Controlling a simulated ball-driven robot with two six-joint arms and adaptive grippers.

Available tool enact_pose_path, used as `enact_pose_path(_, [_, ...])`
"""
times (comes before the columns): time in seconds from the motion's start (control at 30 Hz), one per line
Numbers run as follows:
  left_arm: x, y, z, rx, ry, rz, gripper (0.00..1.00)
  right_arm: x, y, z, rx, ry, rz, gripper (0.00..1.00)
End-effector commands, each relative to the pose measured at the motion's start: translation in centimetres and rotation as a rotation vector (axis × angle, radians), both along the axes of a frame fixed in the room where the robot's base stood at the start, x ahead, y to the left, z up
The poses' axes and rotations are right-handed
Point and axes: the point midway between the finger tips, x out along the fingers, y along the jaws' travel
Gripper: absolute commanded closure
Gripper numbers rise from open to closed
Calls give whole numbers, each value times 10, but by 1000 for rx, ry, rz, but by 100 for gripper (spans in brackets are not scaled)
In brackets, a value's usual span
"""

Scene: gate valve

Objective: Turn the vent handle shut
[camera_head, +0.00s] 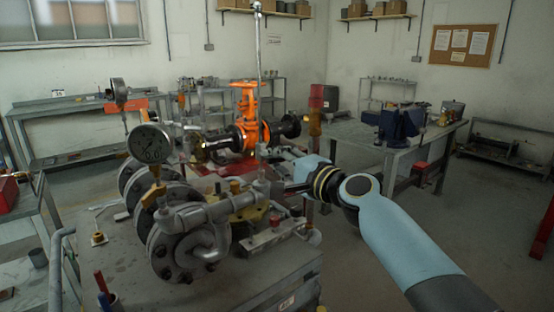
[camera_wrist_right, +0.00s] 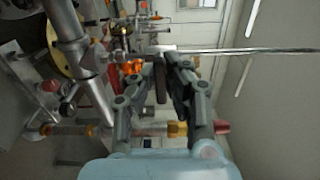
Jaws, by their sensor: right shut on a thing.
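My right gripper (camera_head: 291,187) reaches in from the right to the pipework and is small and partly hidden in the head view. In the right wrist view its two dark fingers (camera_wrist_right: 163,68) are closed around a narrow dark brown bar, which looks like the vent handle (camera_wrist_right: 161,84). The handle cannot be made out in the head view, where the gripper and pipes cover that spot. A grey pipe (camera_head: 228,208) with flanges runs just left of the gripper. My left gripper is in neither view.
A pressure gauge (camera_head: 150,143) rises above the flanges on the left. A workbench with a blue vise (camera_head: 401,122) stands at the right. Open floor shows beyond my right arm.

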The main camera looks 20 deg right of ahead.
Motion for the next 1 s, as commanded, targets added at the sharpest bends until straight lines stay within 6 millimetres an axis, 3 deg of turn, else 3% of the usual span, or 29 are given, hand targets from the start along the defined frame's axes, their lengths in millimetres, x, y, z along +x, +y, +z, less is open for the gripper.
enact_pose_path(0.2, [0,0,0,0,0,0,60,0,0,1,0,-2,-1,100])
enact_pose_path(0.23, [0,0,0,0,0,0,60,0,0,1,0,-3,-1,90])
enact_pose_path(0.43, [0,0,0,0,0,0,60,0,0,1,0,-2,-1,66])
enact_pose_path(0.77, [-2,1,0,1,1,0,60,-5,-3,0,-2,-1,-1,66])
enact_pose_path(1.0, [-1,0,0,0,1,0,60,-49,-18,-2,-5,1,-1,66])
